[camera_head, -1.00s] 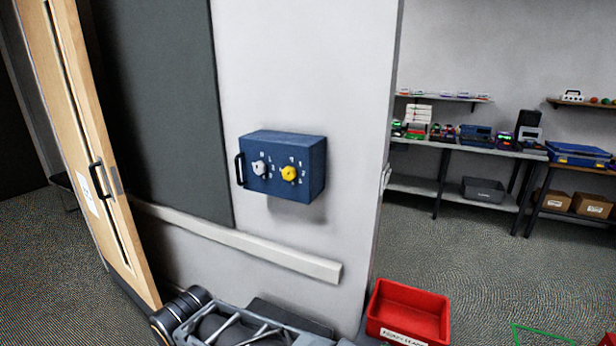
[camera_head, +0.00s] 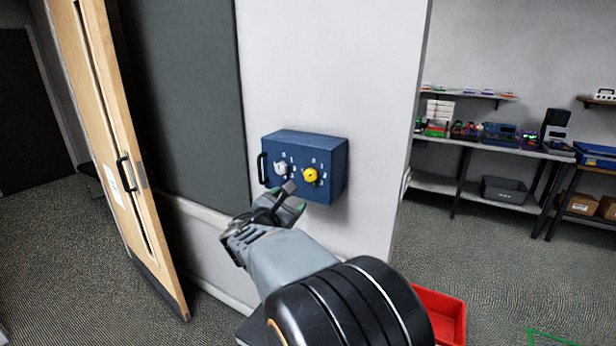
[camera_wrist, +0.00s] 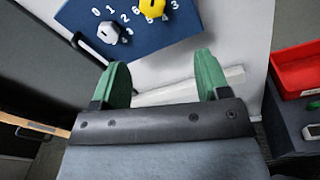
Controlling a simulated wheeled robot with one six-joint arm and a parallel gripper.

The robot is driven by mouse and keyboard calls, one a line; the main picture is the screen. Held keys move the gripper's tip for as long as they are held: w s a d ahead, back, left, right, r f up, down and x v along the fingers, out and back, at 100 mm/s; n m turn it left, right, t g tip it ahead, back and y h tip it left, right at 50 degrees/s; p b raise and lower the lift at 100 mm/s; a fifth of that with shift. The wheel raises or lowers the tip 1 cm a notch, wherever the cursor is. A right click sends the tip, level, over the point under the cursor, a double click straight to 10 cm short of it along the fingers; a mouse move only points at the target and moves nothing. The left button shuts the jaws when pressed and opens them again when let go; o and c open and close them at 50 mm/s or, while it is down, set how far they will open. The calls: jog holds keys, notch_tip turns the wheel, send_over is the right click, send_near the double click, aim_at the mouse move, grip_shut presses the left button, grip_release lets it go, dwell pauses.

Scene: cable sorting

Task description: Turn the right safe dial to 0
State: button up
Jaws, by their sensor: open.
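The blue safe (camera_head: 332,166) is fixed on the white wall, with a black handle on its left side. Its right dial is the yellow knob (camera_head: 311,175), ringed by white digits too small to read here. Its left dial is a white knob (camera_head: 281,170). In the wrist view the yellow dial (camera_wrist: 152,7) is cut by the top edge and the white dial (camera_wrist: 109,32) is at upper left. My gripper (camera_head: 292,197) is open and empty, in front of and below the safe. Its green fingertips (camera_wrist: 160,80) are apart and show nothing between them.
A wooden door (camera_head: 110,150) with a black handle stands at left. A red bin (camera_head: 442,308) is low at right, partly behind my arm. A pale rail runs along the wall below the safe. Shelves with equipment are far off at right.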

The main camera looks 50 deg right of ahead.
aim_at(309, 177)
jog(key=shift+n, duration=0.4)
jog(key=p+x, duration=0.1)
jog(key=x, duration=0.3)
jog(key=p+x, duration=0.1)
jog(key=x, duration=0.4)
jog(key=r+p+x, duration=0.1)
jog(key=x, duration=0.4)
jog(key=shift+w, duration=0.35)
jog(key=shift+c, duration=0.4)
jog(key=c, duration=0.8)
jog(key=shift+c, duration=0.2)
jog(key=shift+r, duration=0.1)
